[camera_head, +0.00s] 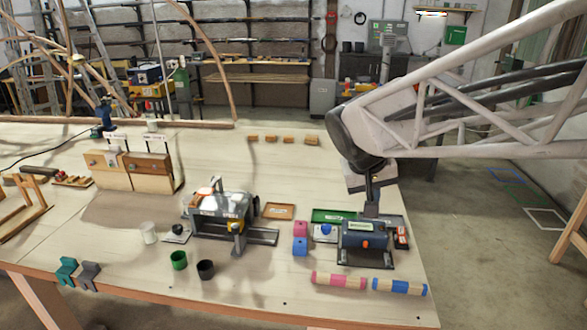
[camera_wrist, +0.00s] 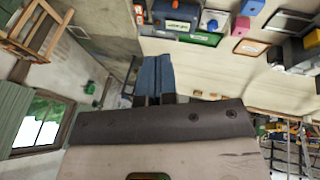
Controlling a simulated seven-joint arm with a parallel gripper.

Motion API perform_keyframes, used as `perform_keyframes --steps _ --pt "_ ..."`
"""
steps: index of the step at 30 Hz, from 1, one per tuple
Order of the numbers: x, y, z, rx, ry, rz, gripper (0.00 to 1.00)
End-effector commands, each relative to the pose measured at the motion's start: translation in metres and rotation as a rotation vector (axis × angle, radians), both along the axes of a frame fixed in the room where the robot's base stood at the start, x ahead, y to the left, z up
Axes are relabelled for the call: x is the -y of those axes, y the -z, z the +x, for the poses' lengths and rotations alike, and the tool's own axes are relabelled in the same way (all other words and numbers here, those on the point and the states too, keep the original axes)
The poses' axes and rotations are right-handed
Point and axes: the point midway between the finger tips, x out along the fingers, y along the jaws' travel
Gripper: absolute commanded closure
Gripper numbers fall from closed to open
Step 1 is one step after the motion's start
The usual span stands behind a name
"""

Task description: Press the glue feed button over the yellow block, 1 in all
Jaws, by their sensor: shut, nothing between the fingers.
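My gripper (camera_head: 371,210) is shut and empty, pointing down at the right of the bench, just above or behind the blue machine (camera_head: 365,236) in the head view; contact is not clear. Its closed fingers (camera_wrist: 154,75) show in the wrist view. The blue machine has an orange spot on its front. To its left a blue button (camera_head: 326,229) sits on a white base; it also shows in the wrist view (camera_wrist: 212,24). A dark button (camera_head: 177,231) on a white base stands left of the grey machine (camera_head: 222,208). A small yellow part (camera_head: 237,226) shows on that machine; I cannot tell if it is the yellow block.
Pink (camera_head: 300,229) and blue (camera_head: 300,247) blocks stand between the machines. A green tray (camera_head: 328,216) and an orange-brown tray (camera_head: 278,211) lie behind. The bench's middle back is mostly clear.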

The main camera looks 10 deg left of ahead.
Motion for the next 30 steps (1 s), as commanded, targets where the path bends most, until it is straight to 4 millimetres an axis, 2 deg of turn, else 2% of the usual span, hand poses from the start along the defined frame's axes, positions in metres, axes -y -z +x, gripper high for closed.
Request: perform_keyframes --steps 3,8,15,23,30 --pt "-0.025 -0.001 0.026 0.020 -0.025 -0.027 1.00" --pt "-0.060 -0.001 0.058 0.052 -0.056 -0.060 1.00" --pt "-0.119 0.002 0.101 0.108 -0.106 -0.102 1.00" --pt "-0.191 0.012 0.141 0.173 -0.163 -0.139 1.00" --pt "-0.266 0.024 0.170 0.239 -0.221 -0.163 1.00"
